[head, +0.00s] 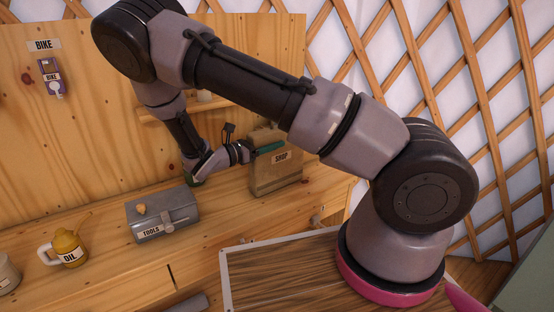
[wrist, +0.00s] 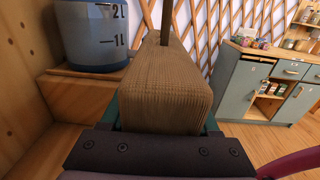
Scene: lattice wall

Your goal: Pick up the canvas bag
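The canvas bag (head: 276,178) is tan, with a "SHOP" label and a strap. It stands upright on the wooden bench against the back board in the head view. In the wrist view the woven bag (wrist: 165,90) fills the space between the teal fingers. My gripper (head: 268,148) reaches the upper part of the bag from the left, one teal finger across its front. In the wrist view my gripper (wrist: 163,122) has a finger close against each side of the bag, and it looks shut on it. The bag's underside is hidden in the wrist view.
A grey "TOOLS" box (head: 165,215) and a yellow "OIL" can (head: 68,250) stand on the bench to the left. A blue measuring jug (wrist: 92,38) is close by the bag. A lattice wall (head: 490,120) and a grey-green cabinet (wrist: 262,85) stand farther off.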

